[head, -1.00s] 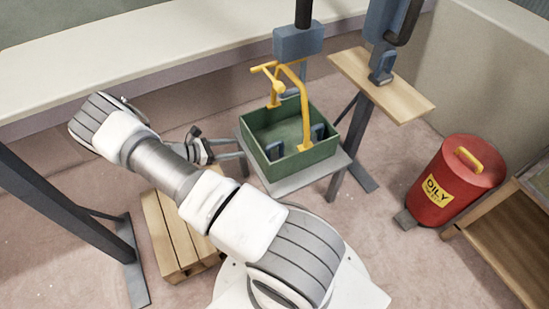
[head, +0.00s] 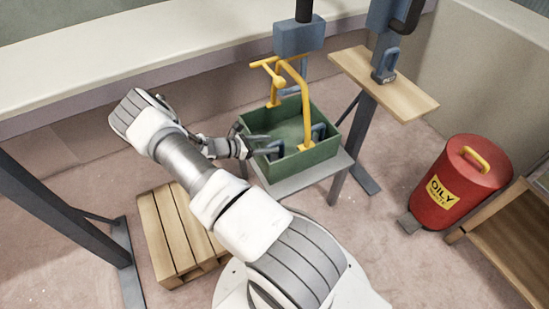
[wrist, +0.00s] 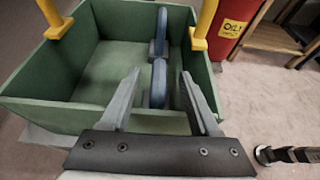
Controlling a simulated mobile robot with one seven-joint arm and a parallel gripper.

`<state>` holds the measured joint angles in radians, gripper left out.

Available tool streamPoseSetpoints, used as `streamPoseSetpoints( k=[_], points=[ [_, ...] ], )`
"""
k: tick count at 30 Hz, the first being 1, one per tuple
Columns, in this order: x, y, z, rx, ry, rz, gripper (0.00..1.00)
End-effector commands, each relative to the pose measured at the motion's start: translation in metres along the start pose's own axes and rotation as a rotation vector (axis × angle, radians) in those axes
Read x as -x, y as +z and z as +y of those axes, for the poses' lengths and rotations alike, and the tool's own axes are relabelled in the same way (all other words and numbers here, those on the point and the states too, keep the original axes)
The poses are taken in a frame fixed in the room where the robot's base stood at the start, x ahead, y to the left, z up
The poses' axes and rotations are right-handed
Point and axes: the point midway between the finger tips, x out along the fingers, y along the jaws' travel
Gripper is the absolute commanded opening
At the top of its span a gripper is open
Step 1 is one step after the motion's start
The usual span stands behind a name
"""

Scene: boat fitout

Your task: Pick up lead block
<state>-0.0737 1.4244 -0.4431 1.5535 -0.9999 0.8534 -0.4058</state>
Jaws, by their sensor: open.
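Two blue-grey handled blocks, which look like lead blocks, stand in a green crate (head: 325,152). The near block (head: 272,151) is by the crate's left front; the other block (head: 318,133) is by its right side. In the wrist view, the near block (wrist: 158,82) shows between my open fingers, with the far block (wrist: 161,32) behind it. My gripper (head: 262,148) reaches over the crate's left wall, its fingertips (wrist: 160,74) either side of the near block's upright. I cannot tell whether they touch it. A third similar block (head: 385,66) stands on a wooden board.
A yellow frame with a T-shaped bar (head: 290,75) arches over the crate. The crate sits on a grey stand (head: 335,170). A red oily-waste bin (head: 460,185) is at right, a wooden pallet (head: 175,230) at left. A blue-grey box on a post (head: 300,35) stands behind.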

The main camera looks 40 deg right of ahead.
Motion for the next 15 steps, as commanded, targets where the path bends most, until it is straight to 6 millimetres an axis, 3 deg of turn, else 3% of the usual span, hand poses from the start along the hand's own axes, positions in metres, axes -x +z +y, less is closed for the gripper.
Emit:
streamPoseSetpoints(
  k=[5,12,15],
  points=[
    [-0.029,-0.004,0.000,-0.001,-0.001,-0.001,0.62],
    [-0.032,-0.002,0.001,0.000,0.000,0.001,0.62],
    [-0.032,-0.002,0.001,0.000,0.000,0.000,0.48]
  ],
)
